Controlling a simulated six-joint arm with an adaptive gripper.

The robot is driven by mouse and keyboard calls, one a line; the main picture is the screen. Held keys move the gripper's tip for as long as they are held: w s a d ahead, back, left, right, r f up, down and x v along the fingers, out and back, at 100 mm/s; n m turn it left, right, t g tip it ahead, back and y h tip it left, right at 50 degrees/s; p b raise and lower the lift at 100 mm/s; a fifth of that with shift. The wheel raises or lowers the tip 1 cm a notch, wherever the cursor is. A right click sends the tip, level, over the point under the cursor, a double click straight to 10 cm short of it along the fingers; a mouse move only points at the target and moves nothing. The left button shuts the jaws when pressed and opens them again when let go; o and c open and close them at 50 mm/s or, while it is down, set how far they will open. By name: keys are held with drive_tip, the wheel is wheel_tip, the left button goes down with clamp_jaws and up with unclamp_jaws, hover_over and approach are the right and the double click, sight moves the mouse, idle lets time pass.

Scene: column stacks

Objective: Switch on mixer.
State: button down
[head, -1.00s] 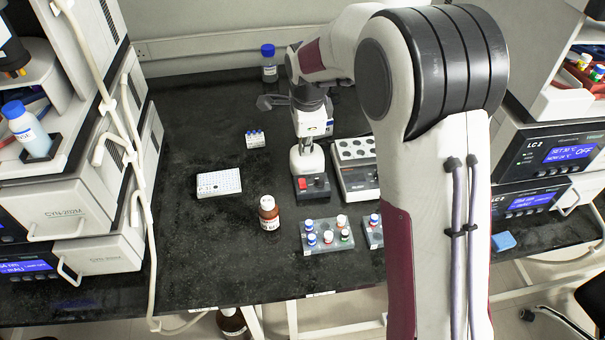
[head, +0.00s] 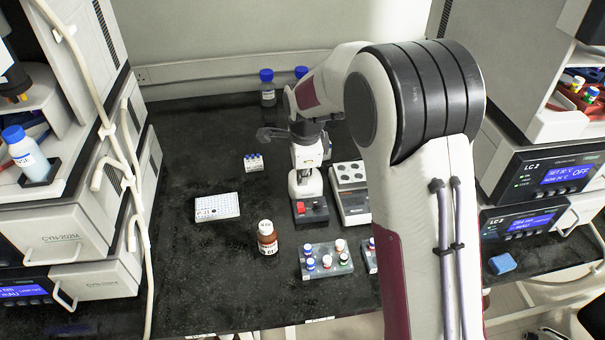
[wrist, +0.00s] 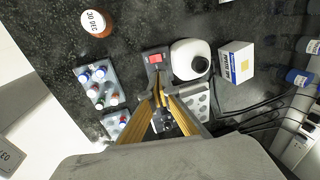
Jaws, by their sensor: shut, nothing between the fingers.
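The mixer (head: 311,208) stands mid-bench, with a dark base, a white rounded body and a red switch (head: 302,207) on its front. In the wrist view the mixer's white top (wrist: 190,58) and red switch (wrist: 155,58) are both in sight. My gripper (wrist: 158,84) is shut and empty. Its fingertips appear just below the red switch in the wrist view, close to the base's edge; I cannot tell whether they touch it. In the head view the fingertips cannot be made out clearly. The switch's position is too small to read.
A block with round wells (head: 350,185) stands close to the mixer's right. A vial rack (head: 326,260) and a brown bottle (head: 267,238) stand in front. A white plate (head: 217,206) lies left, and a labelled box (wrist: 237,62) stands behind the mixer. Bare bench lies at left.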

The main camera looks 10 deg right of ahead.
sight(301, 208)
drive_tip(key=x, duration=1.1)
drive_tip(key=shift+f, duration=0.15)
drive_tip(key=shift+w+f, duration=0.3)
drive_tip(key=shift+f, duration=0.1)
idle(0.6)
drive_tip(key=shift+s, duration=0.8)
drive_tip(key=shift+r, duration=0.15)
idle(0.4)
drive_tip(key=v, duration=1.4)
